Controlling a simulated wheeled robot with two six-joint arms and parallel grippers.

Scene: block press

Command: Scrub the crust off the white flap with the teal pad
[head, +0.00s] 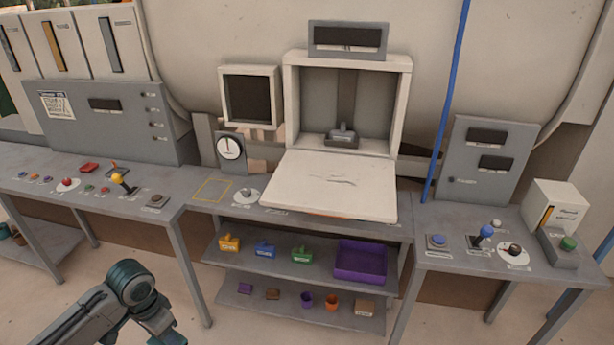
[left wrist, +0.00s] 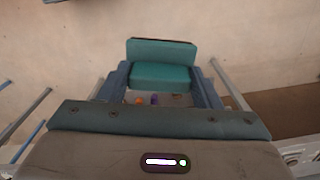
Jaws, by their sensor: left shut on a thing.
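The white flap (head: 330,188) lies folded down, open, in front of the press box at the middle of the bench. Thin dark crust marks (head: 338,181) show near its centre. The teal pad (left wrist: 160,50) is in the left wrist view, with a teal block below its wider slab. My left gripper (left wrist: 160,80) is shut on it, one finger on each side. In the head view only my left arm shows, at the bottom left, well short of the flap; the pad is not visible there. My right gripper is in neither view.
Shelves under the bench hold a purple tray (head: 360,276), yellow, blue and green handled tools, and small cups. A blue upright pole (head: 447,100) stands right of the flap. Levers and buttons line the side benches. Floor in front is clear.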

